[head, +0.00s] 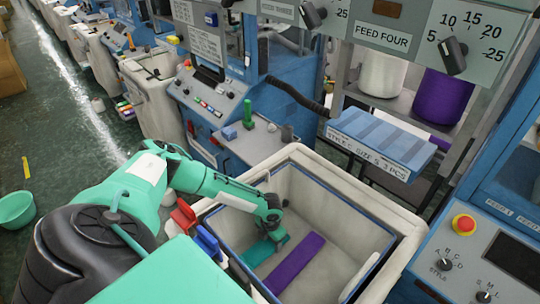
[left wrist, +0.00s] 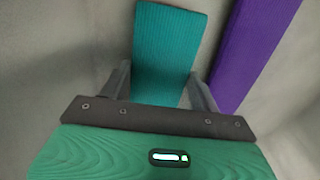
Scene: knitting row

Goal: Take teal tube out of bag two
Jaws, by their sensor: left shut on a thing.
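The teal tube (head: 260,250) is a flat ribbed knit piece lying in the grey-white bag (head: 352,199) in front of me. My left gripper (head: 276,235) reaches down inside the bag. In the left wrist view my left gripper (left wrist: 162,88) has a finger on each side of the teal tube (left wrist: 167,50) and is shut on it. The tube's near end is hidden behind the gripper body. I cannot read a number on this bag. My right gripper is not in view.
A purple knit piece (head: 294,263) lies beside the teal tube in the bag, and also shows in the left wrist view (left wrist: 252,45).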

